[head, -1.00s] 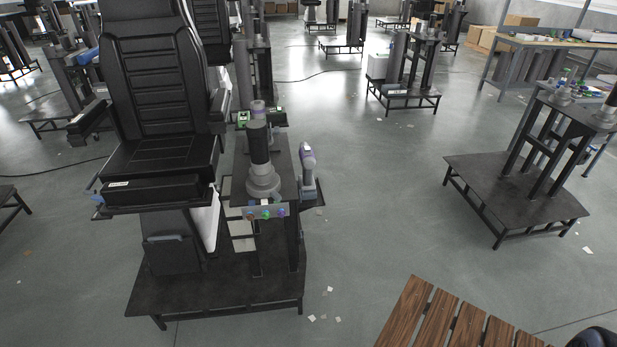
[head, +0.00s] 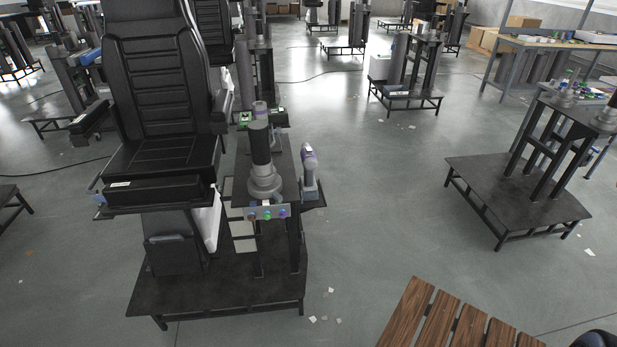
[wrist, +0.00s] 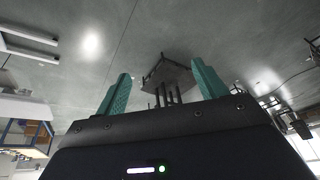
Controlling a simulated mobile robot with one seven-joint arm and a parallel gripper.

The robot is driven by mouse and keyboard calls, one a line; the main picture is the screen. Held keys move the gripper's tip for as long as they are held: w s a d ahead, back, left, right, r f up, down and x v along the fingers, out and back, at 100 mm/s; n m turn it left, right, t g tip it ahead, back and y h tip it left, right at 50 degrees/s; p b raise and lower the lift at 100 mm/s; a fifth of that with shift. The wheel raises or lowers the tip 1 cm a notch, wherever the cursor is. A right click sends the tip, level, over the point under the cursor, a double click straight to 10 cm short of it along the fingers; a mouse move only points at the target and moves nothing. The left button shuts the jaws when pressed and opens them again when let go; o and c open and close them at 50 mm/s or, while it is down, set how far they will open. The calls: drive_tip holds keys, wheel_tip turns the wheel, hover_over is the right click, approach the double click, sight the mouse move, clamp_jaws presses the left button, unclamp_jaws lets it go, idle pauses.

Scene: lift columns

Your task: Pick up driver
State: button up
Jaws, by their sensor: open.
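The driver (head: 309,172) is a grey and purple power tool standing upright on a small dark shelf at the right side of the control column, right of the black joystick. In the wrist view my gripper (wrist: 160,85) shows two teal fingers spread wide apart with nothing between them. The wrist view looks across the room toward a distant lift stand, and the driver is not seen in it. My gripper is not clearly in the head view, so its distance from the driver cannot be told.
A black operator chair (head: 160,100) stands left of the joystick (head: 263,165) on a dark platform (head: 220,290). A wooden slatted surface (head: 450,318) is at the front. Another lift stand (head: 520,190) is at right.

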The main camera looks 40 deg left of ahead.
drive_tip(key=w+a+r+g+y, duration=0.2)
drive_tip(key=w+a+g, duration=0.1)
drive_tip(key=w+a, duration=1.65)
drive_tip(key=w+a+f+m+g+y, duration=0.15)
drive_tip(key=w+a+f, duration=0.3)
drive_tip(key=a, duration=0.85)
drive_tip(key=w+a+f+g+y, duration=0.25)
drive_tip(key=w+a+f, duration=0.2)
drive_tip(key=a, duration=0.85)
drive_tip(key=w+a+f+m+g+y, duration=0.1)
drive_tip(key=a+f+g, duration=0.2)
drive_tip(key=a+f, duration=0.75)
drive_tip(key=a+f+m+g+y, duration=0.1)
drive_tip(key=a+f+g, duration=0.2)
drive_tip(key=a+f, duration=0.8)
drive_tip(key=m+g+y, duration=0.4)
drive_tip(key=m, duration=0.1)
approach(309, 175)
wheel_tip(309, 175, down, 2)
drive_tip(key=w+a, duration=0.2)
drive_tip(key=x, duration=0.9)
drive_tip(key=shift+s+a, duration=0.15)
drive_tip(key=shift+s, duration=0.25)
drive_tip(key=c, duration=1.4)
drive_tip(key=shift+r, duration=0.1)
clamp_jaws()
